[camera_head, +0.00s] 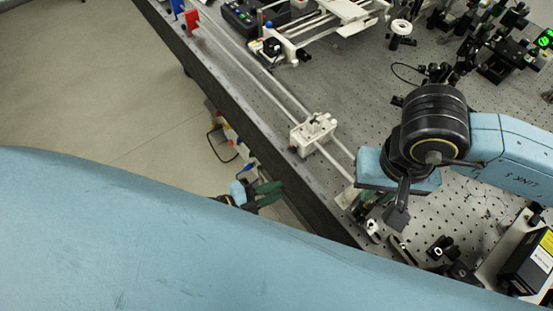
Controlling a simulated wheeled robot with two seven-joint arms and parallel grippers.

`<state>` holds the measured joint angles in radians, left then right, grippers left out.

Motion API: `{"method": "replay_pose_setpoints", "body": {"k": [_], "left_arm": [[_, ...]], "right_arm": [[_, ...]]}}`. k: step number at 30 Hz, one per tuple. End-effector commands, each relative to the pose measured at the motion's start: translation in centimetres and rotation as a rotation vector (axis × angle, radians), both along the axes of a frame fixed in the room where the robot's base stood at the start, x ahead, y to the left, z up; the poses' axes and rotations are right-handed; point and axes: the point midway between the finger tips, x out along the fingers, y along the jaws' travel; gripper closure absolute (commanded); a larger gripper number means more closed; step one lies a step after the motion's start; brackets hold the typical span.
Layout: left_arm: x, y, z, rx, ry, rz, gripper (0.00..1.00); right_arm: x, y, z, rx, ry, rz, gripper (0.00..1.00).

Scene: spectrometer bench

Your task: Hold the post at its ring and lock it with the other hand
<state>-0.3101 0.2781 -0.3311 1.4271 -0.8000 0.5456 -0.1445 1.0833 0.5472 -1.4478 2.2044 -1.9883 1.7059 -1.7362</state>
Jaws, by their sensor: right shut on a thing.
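My right gripper (398,212) reaches in from the right over the near end of the white rail, its dark finger pointing down. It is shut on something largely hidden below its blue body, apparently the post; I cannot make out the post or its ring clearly. Small green and pale parts (372,227) show just left of the finger. My left arm's large blue link fills the lower left. The left gripper itself cannot be made out.
The white rail (245,65) runs along the edge of the perforated bench (360,90), with a white carriage (313,132) on it. Optics crowd the top right. A black and yellow box (530,265) stands at lower right. Coloured tools (225,135) are beside the bench; the floor (90,90) is clear.

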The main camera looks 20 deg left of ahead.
Motion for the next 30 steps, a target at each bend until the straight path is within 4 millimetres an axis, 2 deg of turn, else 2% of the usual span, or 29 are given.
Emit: {"method": "replay_pose_setpoints", "body": {"k": [6,12,26,27,30], "left_arm": [[-0.1,2.0,-3.3,-0.014,0.124,0.119,0.8],[-0.3,2.9,-4.9,-0.019,0.186,0.178,0.8],[-0.3,3.1,-5.3,-0.022,0.2,0.19,0.8],[-0.3,3.1,-5.3,-0.022,0.2,0.19,0.8],[-0.3,3.1,-5.3,-0.022,0.2,0.19,0.8]], "right_arm": [[0.0,0.0,0.0,0.0,0.0,0.0,1.0],[0.0,0.0,0.0,0.0,0.0,0.0,1.0],[0.0,0.0,0.0,0.0,0.0,0.0,1.0],[0.0,0.0,0.0,0.0,0.0,0.0,0.79],[0.0,0.0,0.0,0.0,0.0,0.0,0.66]]}}
